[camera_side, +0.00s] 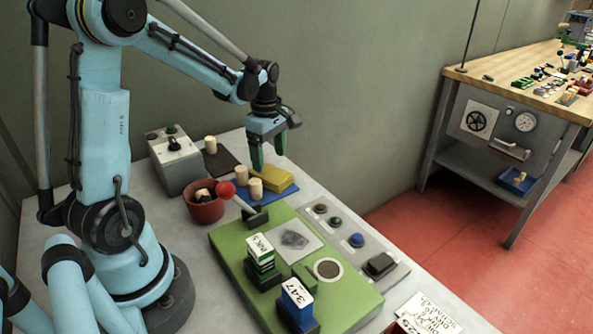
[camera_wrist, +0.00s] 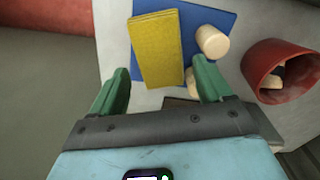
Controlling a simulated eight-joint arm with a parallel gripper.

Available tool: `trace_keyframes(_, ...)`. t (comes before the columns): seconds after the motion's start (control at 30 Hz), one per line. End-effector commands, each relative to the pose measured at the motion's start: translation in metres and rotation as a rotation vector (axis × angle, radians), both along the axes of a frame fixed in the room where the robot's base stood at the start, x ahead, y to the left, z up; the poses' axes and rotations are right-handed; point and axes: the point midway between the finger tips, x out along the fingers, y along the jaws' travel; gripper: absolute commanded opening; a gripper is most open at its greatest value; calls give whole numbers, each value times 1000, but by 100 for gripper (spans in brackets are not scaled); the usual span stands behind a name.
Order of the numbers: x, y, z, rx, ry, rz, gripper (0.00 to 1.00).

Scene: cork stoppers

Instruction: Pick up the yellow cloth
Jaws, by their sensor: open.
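The yellow cloth (camera_side: 268,174) is a folded, flat rectangle lying on a blue mat (camera_side: 292,189) on the grey table. In the wrist view the cloth (camera_wrist: 157,48) lies ahead of my gripper (camera_wrist: 160,88), with its near end between the two green fingertips in the picture. My gripper (camera_side: 269,155) is open and empty, pointing down above the cloth in the side view. The fingers look apart from the cloth.
Cork stoppers (camera_side: 255,188) stand by the cloth; one (camera_wrist: 212,41) is on the mat in the wrist view. A red pot (camera_side: 205,208) holds corks. A green board (camera_side: 225,243) with stamps lies in front. A grey box (camera_side: 176,165) stands behind left.

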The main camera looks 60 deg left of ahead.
Motion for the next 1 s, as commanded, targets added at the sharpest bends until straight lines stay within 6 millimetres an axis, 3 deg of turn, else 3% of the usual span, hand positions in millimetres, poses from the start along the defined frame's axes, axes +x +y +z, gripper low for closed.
trace_keyframes(0.4,2,-2,-47,0,0,-1,79)
trace_keyframes(0.7,2,-2,-50,0,0,0,79)
trace_keyframes(0.9,2,-2,-50,0,0,-1,48)
trace_keyframes(1.0,2,-2,-50,0,0,-1,37)
